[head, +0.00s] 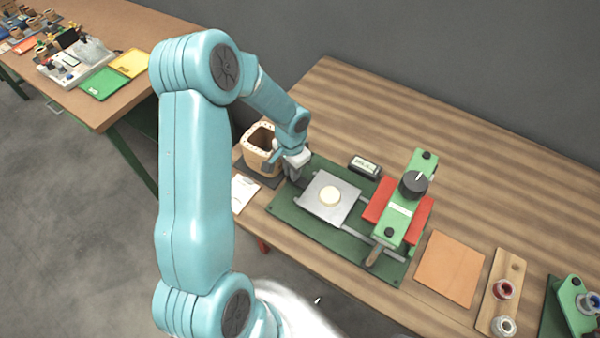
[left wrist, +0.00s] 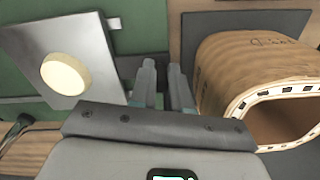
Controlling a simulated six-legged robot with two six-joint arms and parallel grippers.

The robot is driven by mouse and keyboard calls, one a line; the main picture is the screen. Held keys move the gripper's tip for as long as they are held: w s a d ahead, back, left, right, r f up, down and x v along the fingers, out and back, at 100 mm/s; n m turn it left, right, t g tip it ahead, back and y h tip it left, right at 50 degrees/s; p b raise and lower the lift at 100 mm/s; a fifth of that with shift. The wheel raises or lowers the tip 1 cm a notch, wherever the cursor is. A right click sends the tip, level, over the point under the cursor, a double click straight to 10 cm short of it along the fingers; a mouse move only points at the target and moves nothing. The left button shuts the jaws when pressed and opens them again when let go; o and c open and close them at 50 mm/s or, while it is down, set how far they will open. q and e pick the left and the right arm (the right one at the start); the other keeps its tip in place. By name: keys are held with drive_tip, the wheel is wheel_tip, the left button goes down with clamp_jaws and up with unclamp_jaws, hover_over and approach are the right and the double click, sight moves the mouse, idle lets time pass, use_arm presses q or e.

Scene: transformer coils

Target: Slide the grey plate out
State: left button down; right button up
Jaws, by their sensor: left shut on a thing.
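The grey plate (head: 319,206) lies on two rails of the green base (head: 290,212), to the left of the press with red blocks. A round cream disc (head: 330,196) sits on the plate. My left gripper (head: 291,175) is at the plate's left end, low over the base, its fingers close together. In the left wrist view the plate (left wrist: 84,32) is left of the fingers (left wrist: 164,80). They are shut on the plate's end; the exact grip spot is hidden. My right gripper is not in view.
A wooden coil form (head: 256,160) stands on a dark mat close by my left gripper. The green press with a black knob (head: 413,184) stands over the rails' right part. A small black meter (head: 365,167) lies behind the plate. An orange sheet (head: 449,268) lies to the right.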

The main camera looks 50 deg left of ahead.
use_arm(q)
drive_tip(key=shift+a, duration=0.1)
drive_tip(key=c, duration=1.1)
unclamp_jaws()
drive_tip(key=shift+r, duration=0.15)
wheel_tip(320, 180, up, 16)
drive_tip(key=b, duration=0.1)
